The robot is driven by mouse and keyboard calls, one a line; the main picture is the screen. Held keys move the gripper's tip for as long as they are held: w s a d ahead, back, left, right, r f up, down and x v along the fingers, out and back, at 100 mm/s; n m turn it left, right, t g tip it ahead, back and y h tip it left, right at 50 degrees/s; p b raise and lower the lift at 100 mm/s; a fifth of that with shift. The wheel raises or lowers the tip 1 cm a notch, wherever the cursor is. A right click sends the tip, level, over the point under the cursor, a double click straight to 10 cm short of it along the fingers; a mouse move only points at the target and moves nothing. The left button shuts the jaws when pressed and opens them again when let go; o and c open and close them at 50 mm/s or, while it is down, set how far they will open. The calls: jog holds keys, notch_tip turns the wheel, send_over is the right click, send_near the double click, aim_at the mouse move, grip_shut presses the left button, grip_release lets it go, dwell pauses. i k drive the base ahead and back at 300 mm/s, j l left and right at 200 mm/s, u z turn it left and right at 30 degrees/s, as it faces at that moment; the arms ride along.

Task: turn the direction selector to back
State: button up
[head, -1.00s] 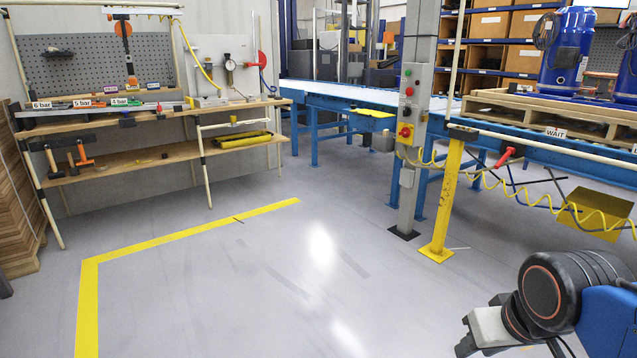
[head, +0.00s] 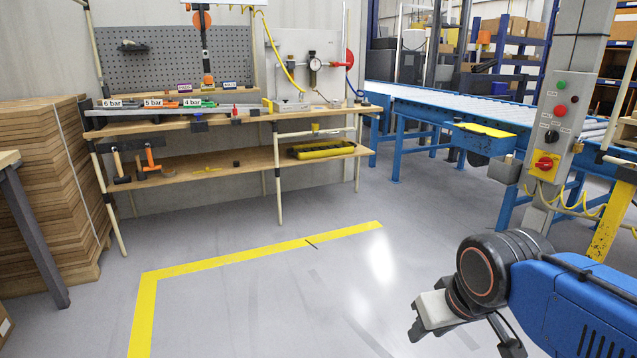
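A grey control box (head: 555,125) is fixed to a grey post at the right of the head view. It carries a green button, a red button, a black knob (head: 552,136) that looks like the direction selector, and a red switch on a yellow plate (head: 544,163). The knob is too small to read its setting or any label. My gripper (head: 428,316) is low at the right, in front of the floor, well apart from the box. Its fingers are not clear, and nothing is seen in it.
A workbench (head: 230,118) with bar-marked tools stands at the back. Stacked brown boards (head: 45,180) are at the left. A blue-framed conveyor (head: 440,105) runs behind the post. A yellow post (head: 610,225) stands at the right. The floor (head: 270,300) in the middle is clear, with a yellow line.

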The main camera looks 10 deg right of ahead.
aim_at(551, 137)
jog(key=i+z, duration=0.1)
jog(key=i, duration=0.45)
jog(key=i+j+z, duration=0.1)
jog(key=i, duration=0.5)
jog(key=i+j+z, duration=0.1)
jog(key=i, duration=0.45)
